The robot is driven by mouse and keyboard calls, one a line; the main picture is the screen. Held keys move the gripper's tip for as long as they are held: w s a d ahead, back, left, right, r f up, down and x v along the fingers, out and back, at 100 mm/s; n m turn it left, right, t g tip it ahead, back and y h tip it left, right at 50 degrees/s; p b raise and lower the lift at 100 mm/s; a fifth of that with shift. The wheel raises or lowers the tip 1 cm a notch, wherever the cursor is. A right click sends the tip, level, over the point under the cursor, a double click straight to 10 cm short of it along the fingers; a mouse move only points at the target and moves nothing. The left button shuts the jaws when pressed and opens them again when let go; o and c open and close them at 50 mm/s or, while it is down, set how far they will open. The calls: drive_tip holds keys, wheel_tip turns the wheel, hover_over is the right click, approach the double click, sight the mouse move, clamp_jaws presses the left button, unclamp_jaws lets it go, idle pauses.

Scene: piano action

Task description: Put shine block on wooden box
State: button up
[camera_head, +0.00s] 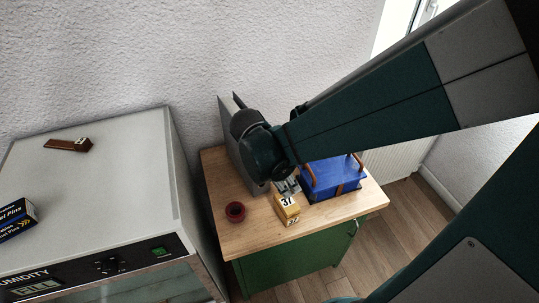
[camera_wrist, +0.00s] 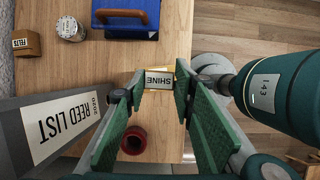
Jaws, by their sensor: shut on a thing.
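My gripper (camera_wrist: 157,90) is shut on the shine block (camera_wrist: 158,79), whose white label reading SHINE shows between the fingertips in the wrist view. A small brown box (camera_wrist: 26,43) labelled FELT stands at the upper left of the wrist view. I cannot tell for sure which thing is the wooden box.
A blue case (camera_head: 331,181) with brown handles stands right of my gripper. A dark red ring or cup (camera_head: 235,211) is to its left. A grey REED LIST binder (camera_wrist: 58,125) and a silver canister (camera_wrist: 70,28) are nearby. The wooden top (camera_head: 258,238) is bare in front.

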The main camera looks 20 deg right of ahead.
drive_tip(key=shift+f, duration=1.3)
drive_tip(key=shift+f, duration=1.85)
drive_tip(key=shift+f+b, duration=0.2)
drive_tip(key=shift+b, duration=0.2)
drive_tip(key=o, duration=0.8)
drive_tip(key=shift+r, duration=0.3)
drive_tip(key=shift+p+v, duration=0.6)
drive_tip(key=shift+v, duration=5.3)
drive_tip(key=shift+a, duration=0.1)
